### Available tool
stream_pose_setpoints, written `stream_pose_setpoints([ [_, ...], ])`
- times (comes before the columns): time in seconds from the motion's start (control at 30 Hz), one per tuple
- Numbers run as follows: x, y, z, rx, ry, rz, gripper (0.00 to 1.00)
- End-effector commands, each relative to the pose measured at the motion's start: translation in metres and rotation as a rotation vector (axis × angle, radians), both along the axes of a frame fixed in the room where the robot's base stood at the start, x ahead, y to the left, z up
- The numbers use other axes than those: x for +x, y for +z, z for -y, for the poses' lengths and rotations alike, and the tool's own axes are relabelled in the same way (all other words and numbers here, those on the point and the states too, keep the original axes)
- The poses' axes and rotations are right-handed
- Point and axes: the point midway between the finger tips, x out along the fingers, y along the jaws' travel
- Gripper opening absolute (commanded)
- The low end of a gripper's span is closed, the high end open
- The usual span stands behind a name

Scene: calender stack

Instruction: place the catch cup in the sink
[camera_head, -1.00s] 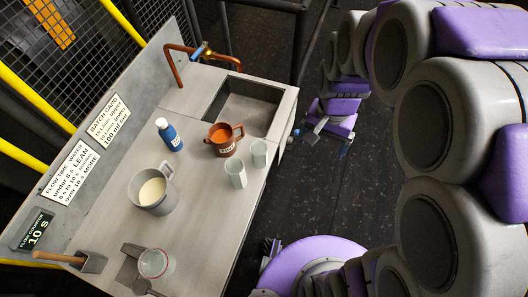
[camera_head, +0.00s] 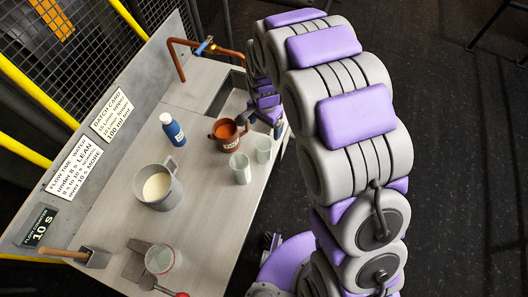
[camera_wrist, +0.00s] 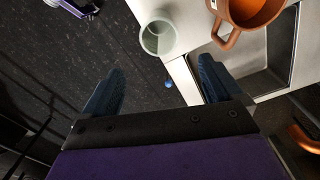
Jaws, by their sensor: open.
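I cannot tell for certain which vessel is the catch cup. A brown two-handled cup (camera_head: 225,134) with orange contents and a white label stands upright on the counter near the sink; it also shows in the wrist view (camera_wrist: 232,22). Two pale translucent cups, one nearer (camera_head: 240,168) and one farther (camera_head: 264,150), stand beside it; one pale cup shows in the wrist view (camera_wrist: 158,38). The sink (camera_head: 224,95) is partly hidden by my arm; its basin also shows in the wrist view (camera_wrist: 250,72). My gripper (camera_wrist: 160,85) is open and empty, near the counter edge, apart from the cups.
A copper faucet (camera_head: 180,60) rises behind the sink. The front middle of the counter is clear.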

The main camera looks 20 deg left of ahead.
Motion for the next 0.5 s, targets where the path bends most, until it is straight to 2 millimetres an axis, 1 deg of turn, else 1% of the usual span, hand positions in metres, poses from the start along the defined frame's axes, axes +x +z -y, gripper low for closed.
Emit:
stream_pose_setpoints([
  [0.03,-0.001,-0.013,0.001,-0.001,0.000,-0.005,0.93],
  [0.3,-0.002,-0.065,0.009,0.008,-0.001,-0.004,0.93],
  [0.4,-0.002,-0.079,0.010,0.009,0.000,-0.003,0.93],
  [0.5,-0.001,-0.085,0.007,0.008,0.000,-0.001,0.93],
])
